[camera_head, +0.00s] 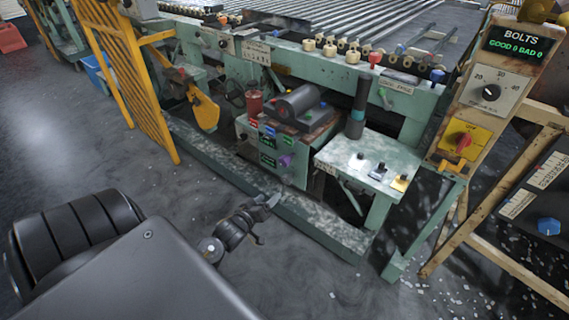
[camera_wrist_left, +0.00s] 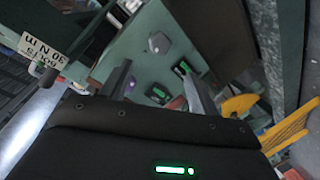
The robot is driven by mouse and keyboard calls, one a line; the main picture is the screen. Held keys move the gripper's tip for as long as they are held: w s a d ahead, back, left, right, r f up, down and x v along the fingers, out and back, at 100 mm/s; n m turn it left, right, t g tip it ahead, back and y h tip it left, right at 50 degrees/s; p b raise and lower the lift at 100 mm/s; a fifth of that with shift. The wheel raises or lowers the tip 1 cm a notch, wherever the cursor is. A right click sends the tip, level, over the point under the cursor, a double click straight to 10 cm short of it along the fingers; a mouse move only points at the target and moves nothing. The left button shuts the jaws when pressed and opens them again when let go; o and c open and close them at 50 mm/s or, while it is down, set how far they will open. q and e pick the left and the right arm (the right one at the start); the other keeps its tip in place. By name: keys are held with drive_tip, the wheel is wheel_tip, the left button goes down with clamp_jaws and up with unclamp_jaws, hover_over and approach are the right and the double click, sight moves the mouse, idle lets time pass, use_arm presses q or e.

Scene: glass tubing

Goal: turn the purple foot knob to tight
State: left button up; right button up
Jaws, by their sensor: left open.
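The purple foot knob (camera_head: 287,160) is on the front of a green machine box (camera_head: 300,178), low right beside small lit panels. In the left wrist view a greyish-purple knob (camera_wrist_left: 158,43) shows on a green panel, beyond the fingertips and apart from them. My left gripper (camera_head: 271,201) is in front of and below the box in the head view, with nothing visible between its fingers. In the left wrist view its two fingers (camera_wrist_left: 158,78) stand apart, pointing at the panel. The knob's setting is too small to read. My right gripper is not in view.
A pale side table (camera_head: 375,150) with small switches juts out right of the box. A green floor beam (camera_head: 320,225) runs along the machine's foot. A yellow guard (camera_head: 125,75) stands at left. A control post (camera_head: 480,100) stands at right. The floor in front is mostly clear.

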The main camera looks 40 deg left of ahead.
sight(283, 163)
use_arm(q)
wheel_tip(283, 163, up, 8)
drive_tip(key=w+n+t+b, duration=0.1)
drive_tip(key=t, duration=0.1)
drive_tip(key=w, duration=0.3)
drive_tip(key=w+a+b, duration=0.1)
drive_tip(key=w, duration=0.2)
drive_tip(key=w+a, duration=0.1)
drive_tip(key=w, duration=0.3)
drive_tip(key=shift+f, duration=0.15)
drive_tip(key=shift+w+b, duration=0.3)
drive_tip(key=shift+w, duration=0.2)
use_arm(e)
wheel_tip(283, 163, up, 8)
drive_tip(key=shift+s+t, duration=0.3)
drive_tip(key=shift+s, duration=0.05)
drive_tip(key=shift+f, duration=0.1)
use_arm(q)
drive_tip(key=c, duration=1)
drive_tip(key=shift+o, duration=0.2)
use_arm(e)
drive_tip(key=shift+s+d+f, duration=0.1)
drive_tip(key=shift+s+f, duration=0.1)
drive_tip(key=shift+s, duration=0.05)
